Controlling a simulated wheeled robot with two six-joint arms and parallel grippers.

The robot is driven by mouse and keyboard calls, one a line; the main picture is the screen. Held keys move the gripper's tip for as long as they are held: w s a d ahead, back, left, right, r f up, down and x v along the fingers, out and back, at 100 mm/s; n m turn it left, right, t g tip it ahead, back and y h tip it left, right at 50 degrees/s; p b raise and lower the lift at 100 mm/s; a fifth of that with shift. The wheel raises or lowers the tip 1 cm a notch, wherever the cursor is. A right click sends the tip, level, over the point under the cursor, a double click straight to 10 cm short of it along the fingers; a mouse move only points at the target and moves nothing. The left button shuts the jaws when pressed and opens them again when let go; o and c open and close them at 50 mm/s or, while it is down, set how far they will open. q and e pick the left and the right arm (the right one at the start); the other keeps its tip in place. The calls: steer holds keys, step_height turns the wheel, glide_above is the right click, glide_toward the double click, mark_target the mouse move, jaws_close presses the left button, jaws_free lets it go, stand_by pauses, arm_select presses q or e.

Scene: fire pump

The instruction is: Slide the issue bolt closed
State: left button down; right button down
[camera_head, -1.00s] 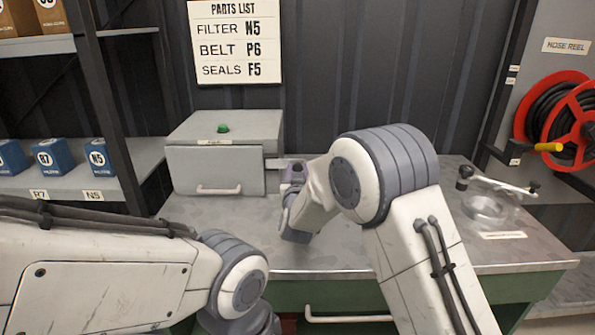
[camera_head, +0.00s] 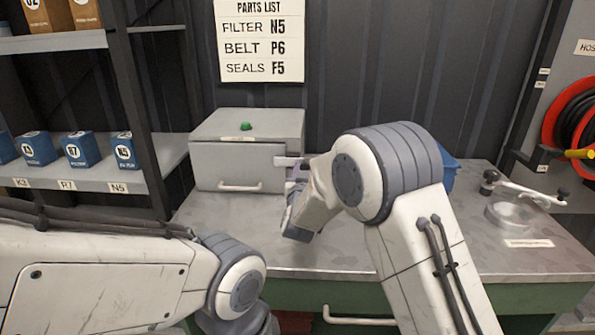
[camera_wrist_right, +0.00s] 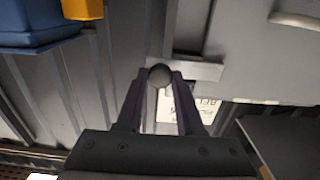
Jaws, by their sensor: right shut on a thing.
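The grey issue box (camera_head: 238,168) stands on the bench, with a green button on its lid and a pale handle on its front. The issue bolt (camera_head: 287,161) is a pale bar at the box's right front edge. In the right wrist view its round knob (camera_wrist_right: 160,76) sits between the fingertips, in front of the pale bar (camera_wrist_right: 200,68). My right gripper (camera_head: 297,178) is shut on this knob, close beside the box's right side; my own wrist partly hides it in the head view. My left gripper is out of view; only its arm shows.
A blue bin (camera_head: 448,168) stands behind my right arm; a blue container with a yellow item (camera_wrist_right: 40,22) shows in the right wrist view. A shelf with blue boxes (camera_head: 78,150) is at left. A clamp-like tool (camera_head: 520,192) lies on the bench (camera_head: 420,260) at right.

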steer(key=shift+a, duration=0.25)
steer(key=c, duration=0.6)
jaws_free()
steer(key=shift+a, duration=0.15)
steer(key=shift+o, duration=0.2)
steer(key=shift+s, duration=0.2)
steer(key=s+b, duration=0.1)
steer(key=s, duration=0.9)
steer(key=shift+a, duration=0.25)
